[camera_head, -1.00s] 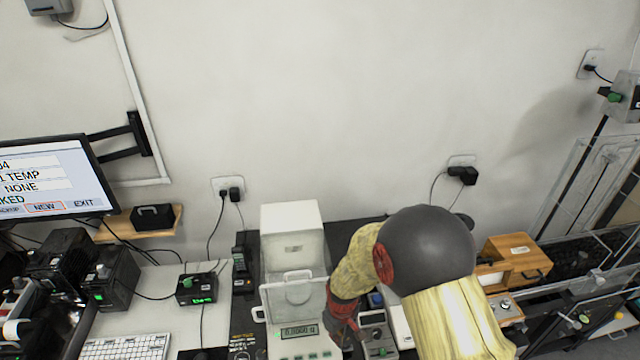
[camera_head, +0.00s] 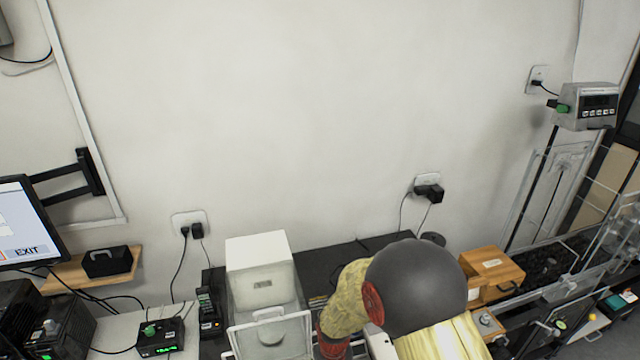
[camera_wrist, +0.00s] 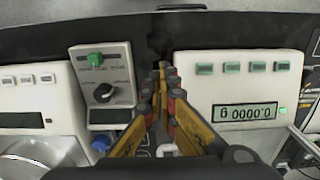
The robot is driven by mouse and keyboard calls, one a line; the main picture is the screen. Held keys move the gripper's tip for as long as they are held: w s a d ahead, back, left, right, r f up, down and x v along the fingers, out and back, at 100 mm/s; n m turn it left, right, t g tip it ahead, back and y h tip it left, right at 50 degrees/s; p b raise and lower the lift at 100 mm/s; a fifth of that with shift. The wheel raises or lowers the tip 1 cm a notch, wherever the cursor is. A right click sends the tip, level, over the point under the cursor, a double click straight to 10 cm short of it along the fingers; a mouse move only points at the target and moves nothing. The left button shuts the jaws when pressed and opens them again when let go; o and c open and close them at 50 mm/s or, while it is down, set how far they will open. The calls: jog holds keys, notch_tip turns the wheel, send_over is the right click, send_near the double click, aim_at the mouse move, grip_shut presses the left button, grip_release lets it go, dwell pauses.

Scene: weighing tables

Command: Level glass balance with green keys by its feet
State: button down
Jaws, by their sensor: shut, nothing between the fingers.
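The balance with green keys (camera_wrist: 238,95) is on the right in the wrist view, with a row of green keys and a display reading 0.0000 g, upside down there. A small green light is beside the display. In the head view, a white glass-fronted balance (camera_head: 262,268) stands at the bottom centre; its front panel is cut off. My gripper (camera_wrist: 163,72) is shut and empty, its fingertips over the dark gap left of the green-keyed balance. The balance's feet and level bubble are not visible. My gripper is not visible in the head view.
A grey control box (camera_wrist: 103,75) with a green switch and black knob is left of the fingers. Another instrument with pale keys (camera_wrist: 30,100) is farther left. A wooden box (camera_head: 492,268) stands right of my arm in the head view.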

notch_tip(320, 180, down, 3)
jog(key=shift+f+b, duration=0.2)
jog(key=shift+b, duration=0.65)
jog(key=shift+s+f, duration=0.15)
jog(key=shift+s, duration=0.05)
jog(key=shift+s+d+f, duration=0.1)
jog(key=shift+f, duration=0.1)
jog(key=shift+a+f, duration=0.1)
jog(key=shift+a, duration=0.35)
jog(key=shift+r, duration=0.2)
